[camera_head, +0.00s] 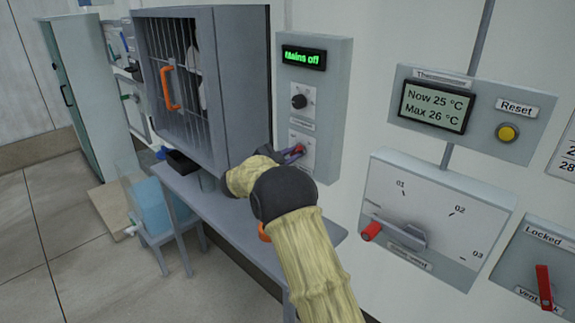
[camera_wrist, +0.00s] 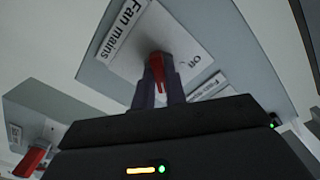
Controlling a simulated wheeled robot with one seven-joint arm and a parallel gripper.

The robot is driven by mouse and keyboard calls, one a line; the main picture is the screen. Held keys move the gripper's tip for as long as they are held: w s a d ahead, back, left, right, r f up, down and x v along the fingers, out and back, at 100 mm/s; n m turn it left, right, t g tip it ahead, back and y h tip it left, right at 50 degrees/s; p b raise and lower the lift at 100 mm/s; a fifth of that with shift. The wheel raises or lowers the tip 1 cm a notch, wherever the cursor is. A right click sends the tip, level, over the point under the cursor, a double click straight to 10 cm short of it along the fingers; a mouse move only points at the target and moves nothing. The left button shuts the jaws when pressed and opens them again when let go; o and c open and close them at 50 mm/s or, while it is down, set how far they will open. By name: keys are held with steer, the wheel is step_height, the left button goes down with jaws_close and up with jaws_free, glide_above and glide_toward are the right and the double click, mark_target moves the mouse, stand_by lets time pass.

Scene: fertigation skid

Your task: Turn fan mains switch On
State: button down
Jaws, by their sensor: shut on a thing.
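The fan mains switch is a red handle (camera_wrist: 157,70) on a plate labelled "Fan mains" in the wrist view. In the wrist view the two fingers of my gripper (camera_wrist: 158,88) are shut on the red handle, one on each side. The plate reads "Off" beside the handle. The green display (camera_head: 303,57) at the panel's top reads "Mains off". My arm hides part of the panel's lower edge.
A black knob (camera_head: 299,101) sits above the switch. A grey barred cabinet (camera_head: 215,90) stands close on the left, on a grey table (camera_head: 240,222). To the right are a thermometer panel (camera_head: 480,110), a vent lever panel (camera_head: 430,215) and a red-handled vent lock (camera_head: 544,287).

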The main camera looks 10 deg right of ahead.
steer(key=shift+d+m+b, duration=0.1)
steer(key=shift+m+b, duration=0.55)
steer(key=shift+m, duration=0.15)
steer(key=c, duration=1.4)
jaws_free()
steer(key=shift+c, duration=0.2)
steer(key=b+v, duration=0.1)
steer(key=v, duration=1.6)
steer(key=shift+a, duration=0.2)
